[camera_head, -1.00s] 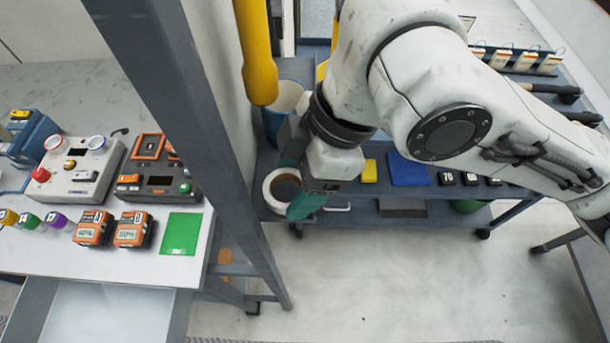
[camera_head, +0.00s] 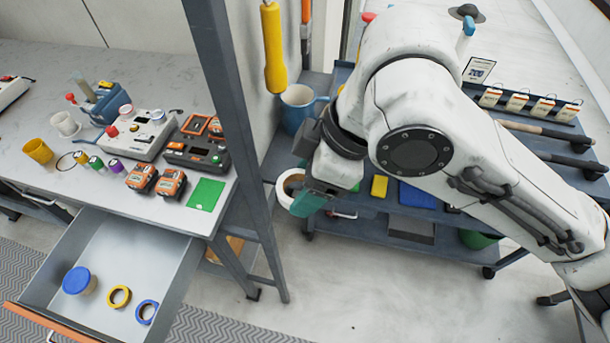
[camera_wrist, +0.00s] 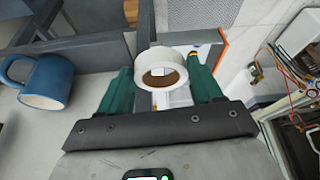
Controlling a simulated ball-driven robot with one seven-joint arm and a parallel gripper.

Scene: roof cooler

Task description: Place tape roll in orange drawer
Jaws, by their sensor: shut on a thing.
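A white tape roll (camera_wrist: 159,77) with a brown core is held between the green fingers of my gripper (camera_wrist: 160,90) in the wrist view. In the head view my gripper (camera_head: 297,192) holds the tape roll (camera_head: 284,188) out in front of the dark blue shelf; a finger hides part of it. The drawer (camera_head: 187,262) with an orange front (camera_head: 48,322) is open at the lower left. It holds a blue-lidded container (camera_head: 78,281), a yellow ring (camera_head: 119,297) and a blue ring (camera_head: 147,312). My gripper is to the right of the drawer, apart from it.
A dark post (camera_head: 240,130) stands between my gripper and the drawer. The bench above the drawer carries a green card (camera_head: 206,194), orange meters (camera_head: 171,183) and control boxes. A blue mug (camera_head: 300,108) stands on the shelf unit. The drawer's right part is free.

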